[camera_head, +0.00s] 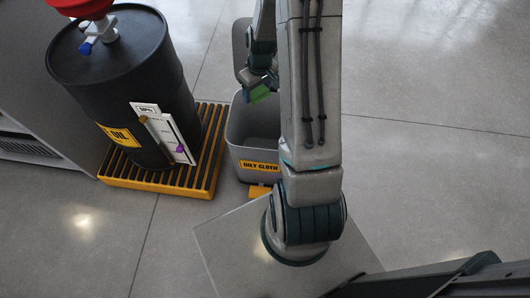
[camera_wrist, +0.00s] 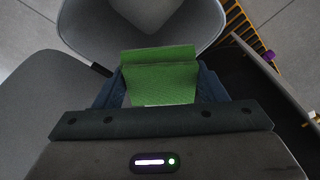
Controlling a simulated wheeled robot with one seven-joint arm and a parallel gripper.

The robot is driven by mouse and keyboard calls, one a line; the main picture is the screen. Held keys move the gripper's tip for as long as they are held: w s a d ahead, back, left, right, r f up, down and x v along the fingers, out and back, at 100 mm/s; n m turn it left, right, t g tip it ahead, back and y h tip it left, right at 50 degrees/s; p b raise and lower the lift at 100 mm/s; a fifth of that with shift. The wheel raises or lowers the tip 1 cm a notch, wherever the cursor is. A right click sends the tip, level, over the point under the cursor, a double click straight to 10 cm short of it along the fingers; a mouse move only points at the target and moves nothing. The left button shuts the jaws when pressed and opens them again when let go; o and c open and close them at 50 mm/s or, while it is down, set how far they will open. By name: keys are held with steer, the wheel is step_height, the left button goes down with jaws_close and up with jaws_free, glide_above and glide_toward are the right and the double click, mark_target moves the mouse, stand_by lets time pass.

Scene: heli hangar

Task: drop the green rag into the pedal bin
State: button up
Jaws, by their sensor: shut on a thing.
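The green rag (camera_head: 260,94) is held in my gripper (camera_head: 262,86) above the pedal bin (camera_head: 238,131). In the wrist view the folded green rag (camera_wrist: 160,78) sits between the two fingers of my gripper (camera_wrist: 158,90), which is shut on it. The grey pedal bin carries a yellow "OILY CLOTH" label and a yellow pedal at its front. Its lid (camera_head: 240,50) is raised, and the inside shows. In the wrist view the bin's interior (camera_wrist: 145,12) lies beyond the rag. My arm hides the bin's right side in the head view.
A black oil drum (camera_head: 115,90) with a red funnel (camera_head: 80,5) stands on a yellow slatted pallet (camera_head: 150,183) left of the bin. A board with coloured markers (camera_head: 163,135) leans on the drum. The floor to the right is clear.

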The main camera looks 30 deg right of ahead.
steer(key=d+f+b, duration=0.3)
steer(key=f+b, duration=0.8)
steer(key=f, duration=0.4)
steer(key=shift+s+f+n, duration=0.3)
steer(key=shift+d, duration=0.1)
steer(key=o, duration=1)
steer(key=shift+r, duration=0.15)
steer(key=r+p, duration=0.1)
steer(key=r, duration=0.3)
steer(key=s+r+p, duration=0.1)
steer(key=r+p, duration=0.1)
steer(key=r, duration=0.3)
steer(key=r+p, duration=0.2)
steer(key=r, duration=0.2)
steer(key=shift+s+d+r, duration=0.25)
steer(key=shift+s, duration=0.05)
